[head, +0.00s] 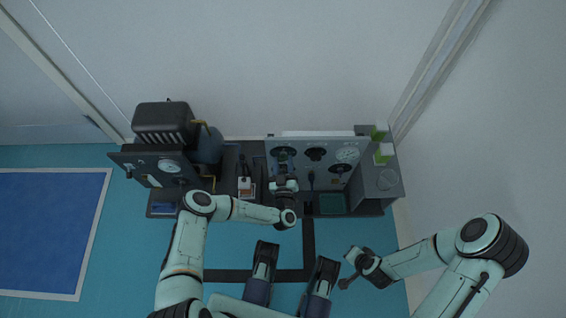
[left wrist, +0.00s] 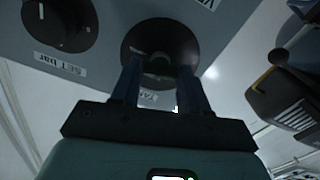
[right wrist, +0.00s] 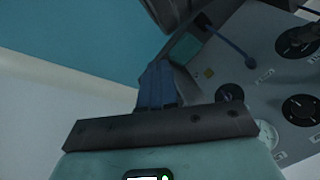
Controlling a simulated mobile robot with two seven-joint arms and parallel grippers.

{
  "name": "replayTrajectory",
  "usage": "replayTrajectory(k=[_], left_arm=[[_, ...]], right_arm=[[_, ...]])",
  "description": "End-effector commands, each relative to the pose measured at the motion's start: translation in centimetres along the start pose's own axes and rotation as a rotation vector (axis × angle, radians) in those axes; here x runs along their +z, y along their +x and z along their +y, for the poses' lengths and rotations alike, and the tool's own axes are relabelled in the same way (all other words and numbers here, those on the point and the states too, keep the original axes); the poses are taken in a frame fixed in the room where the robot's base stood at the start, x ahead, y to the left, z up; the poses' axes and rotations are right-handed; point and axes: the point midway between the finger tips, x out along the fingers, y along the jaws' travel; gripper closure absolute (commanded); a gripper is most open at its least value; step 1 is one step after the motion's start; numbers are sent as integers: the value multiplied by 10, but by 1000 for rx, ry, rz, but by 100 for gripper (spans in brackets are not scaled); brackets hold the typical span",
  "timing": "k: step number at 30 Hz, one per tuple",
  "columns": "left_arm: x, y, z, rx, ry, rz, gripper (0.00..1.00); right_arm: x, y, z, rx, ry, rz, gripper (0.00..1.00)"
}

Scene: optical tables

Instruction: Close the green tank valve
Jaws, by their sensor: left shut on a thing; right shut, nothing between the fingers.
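A round black knob (left wrist: 160,42) on the grey panel (left wrist: 105,25) sits in front of my left wrist camera. Its label beneath is partly hidden but seems to begin "TAN". A faint green tint shows at its middle. My left gripper (left wrist: 160,72) has its two blue fingers on either side of the knob's grip, shut on it. In the head view my left gripper (head: 284,172) is at the left end of the panel and hides part of the knob. My right gripper (head: 347,270) is shut and empty, low and away from the panel; its fingers touch in the right wrist view (right wrist: 156,85).
A second black knob (left wrist: 60,22) labelled "SET bar" is left of the held one. A black machine (head: 163,122) stands left. Floor before my right gripper is clear.

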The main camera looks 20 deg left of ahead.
Motion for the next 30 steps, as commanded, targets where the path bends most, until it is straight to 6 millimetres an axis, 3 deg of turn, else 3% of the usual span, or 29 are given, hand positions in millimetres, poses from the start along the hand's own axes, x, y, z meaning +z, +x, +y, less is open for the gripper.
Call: replayTrajectory(k=[8,30], left_arm=[[0,1,0,1,-263,1,86],[1,0,0,0,-962,0,86]], right_arm=[[12,-6,-1,1,-1,-35,100],[2,3,2,3,2,-5,100]])
